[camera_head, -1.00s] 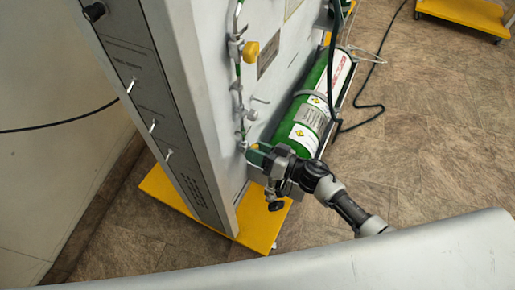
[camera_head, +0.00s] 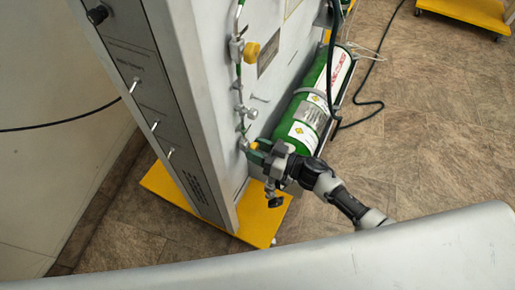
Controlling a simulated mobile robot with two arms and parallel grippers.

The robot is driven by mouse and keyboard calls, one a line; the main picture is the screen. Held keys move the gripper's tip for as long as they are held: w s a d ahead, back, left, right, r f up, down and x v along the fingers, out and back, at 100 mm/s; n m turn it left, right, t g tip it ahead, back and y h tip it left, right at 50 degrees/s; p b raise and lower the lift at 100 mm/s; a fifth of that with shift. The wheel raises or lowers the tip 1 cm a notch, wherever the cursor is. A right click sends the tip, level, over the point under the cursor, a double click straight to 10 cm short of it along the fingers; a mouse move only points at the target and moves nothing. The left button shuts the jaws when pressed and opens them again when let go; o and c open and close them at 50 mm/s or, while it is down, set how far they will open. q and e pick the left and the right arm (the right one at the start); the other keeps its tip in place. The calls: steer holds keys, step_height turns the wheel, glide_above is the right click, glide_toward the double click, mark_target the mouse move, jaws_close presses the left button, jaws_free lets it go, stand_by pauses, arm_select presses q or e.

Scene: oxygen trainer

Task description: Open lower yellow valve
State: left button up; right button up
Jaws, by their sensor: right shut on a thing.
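The lower yellow valve (camera_head: 254,145) shows as a small yellow spot low on the pipe at the panel's side face. My right gripper (camera_head: 259,152) is at this valve, its fingers shut on it; the gripper body hides most of the valve and the fingertips. The upper yellow valve (camera_head: 251,52) sits higher on the same pipe, clear of the gripper. My left gripper does not show.
A green cylinder (camera_head: 306,122) lies strapped beside the panel, just behind my right gripper. The grey trainer panel (camera_head: 177,105) stands on a yellow base (camera_head: 256,228). A yellow cart (camera_head: 465,12) stands far back right. The brown floor at right is mostly clear.

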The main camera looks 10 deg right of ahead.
steer(key=o, duration=0.9)
steer(key=shift+o, duration=0.2)
steer(key=v, duration=1.1)
steer(key=shift+w, duration=0.1)
